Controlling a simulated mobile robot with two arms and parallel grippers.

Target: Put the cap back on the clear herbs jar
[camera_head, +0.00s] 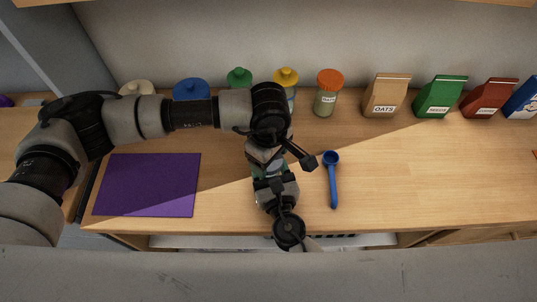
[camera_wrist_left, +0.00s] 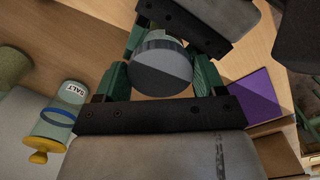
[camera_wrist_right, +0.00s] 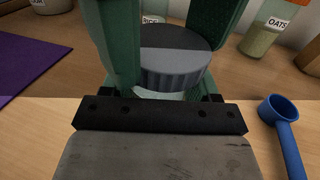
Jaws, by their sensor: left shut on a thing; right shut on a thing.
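A ribbed dark grey cap (camera_wrist_left: 160,72) sits between the green fingers of my left gripper (camera_wrist_left: 161,65). It also shows in the right wrist view (camera_wrist_right: 172,68), roughly level. A clear rim of the herbs jar (camera_wrist_right: 158,95) shows just below it. My right gripper (camera_wrist_right: 165,88) is shut on the jar from the near side. Most of the jar is hidden by fingers and cap, so I cannot tell whether the cap touches or is seated. In the head view both grippers meet above the counter, left of the blue scoop.
A blue scoop (camera_head: 333,180) lies right of my grippers. A purple mat (camera_head: 147,185) lies left. Capped jars, including an orange-capped one (camera_head: 327,100), and bags such as the oats bag (camera_head: 386,96) line the wall.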

